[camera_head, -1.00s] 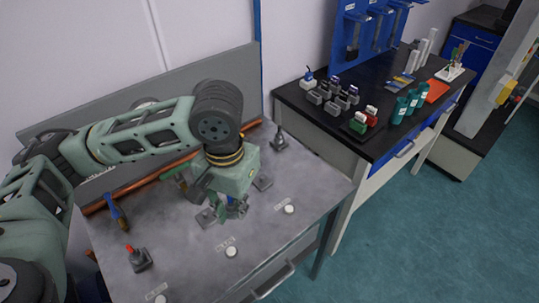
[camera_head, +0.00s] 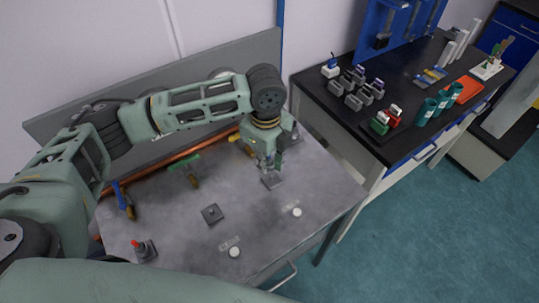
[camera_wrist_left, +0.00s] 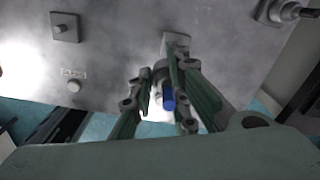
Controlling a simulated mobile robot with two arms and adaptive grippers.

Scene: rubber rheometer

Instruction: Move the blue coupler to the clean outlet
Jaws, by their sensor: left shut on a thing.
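My left gripper (camera_head: 268,163) hangs above the grey bench. It is shut on the blue coupler, which shows between its fingers (camera_wrist_left: 163,92) in the left wrist view as a short blue cylinder (camera_wrist_left: 168,100). A square outlet base (camera_head: 272,181) lies directly under the gripper; it also shows beyond the fingertips in the wrist view (camera_wrist_left: 176,40). I cannot tell whether the coupler touches it. Another square outlet base (camera_head: 212,214) stands bare to the left. The outlet labels are too small to read. My right gripper is not in view.
A red-tipped fitting (camera_head: 144,249) stands at the bench's front left. White knobs (camera_head: 297,212) line the front. Blue (camera_head: 122,200) and green (camera_head: 185,168) valve handles sit along a copper pipe at the back. A black-topped table (camera_head: 400,155) with small containers stands at right.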

